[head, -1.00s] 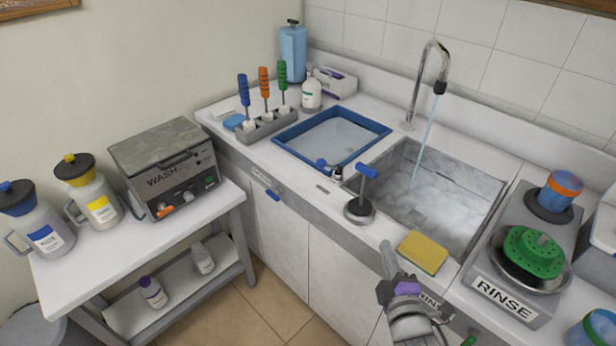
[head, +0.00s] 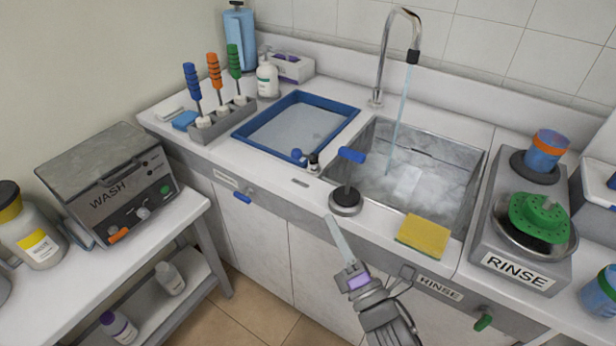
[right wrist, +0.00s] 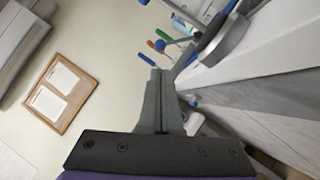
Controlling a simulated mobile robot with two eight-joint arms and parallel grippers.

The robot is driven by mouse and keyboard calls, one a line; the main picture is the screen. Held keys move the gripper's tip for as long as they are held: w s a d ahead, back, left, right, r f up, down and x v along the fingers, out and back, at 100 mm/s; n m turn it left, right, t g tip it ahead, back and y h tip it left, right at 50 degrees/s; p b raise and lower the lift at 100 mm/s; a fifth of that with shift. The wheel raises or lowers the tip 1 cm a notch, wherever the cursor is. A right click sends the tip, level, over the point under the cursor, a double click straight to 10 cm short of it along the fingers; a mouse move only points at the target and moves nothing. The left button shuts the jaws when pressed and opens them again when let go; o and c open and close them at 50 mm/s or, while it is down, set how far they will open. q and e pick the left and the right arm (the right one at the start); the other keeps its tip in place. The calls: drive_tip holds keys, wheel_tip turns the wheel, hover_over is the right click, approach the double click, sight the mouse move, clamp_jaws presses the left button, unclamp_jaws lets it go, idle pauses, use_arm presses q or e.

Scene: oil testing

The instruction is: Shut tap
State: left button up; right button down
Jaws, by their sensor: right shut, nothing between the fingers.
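The tap (head: 398,30) is a tall chrome gooseneck behind the sink. A thin stream of water (head: 397,110) runs from its dark nozzle into the grey sink (head: 465,175). A blue-topped T-shaped lever (head: 351,155) stands upright on a round black base (head: 345,201) at the sink's front left edge. My right gripper (head: 335,222) is shut and empty, its narrow fingers just in front of the counter edge below that base. Its closed fingers (right wrist: 155,75) also show in the right wrist view, with nothing between them. My left gripper is out of view.
A yellow sponge (head: 423,236) lies on the front counter edge. A blue handle (head: 243,197) and a green handle (head: 483,322) stick out of the front panel. The RINSE unit (head: 500,240) stands at right, a blue-rimmed tray (head: 345,120) left of the sink.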

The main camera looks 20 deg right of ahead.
sight(299, 159)
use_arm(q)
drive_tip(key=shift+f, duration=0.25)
use_arm(e)
drive_tip(key=x, duration=1.4)
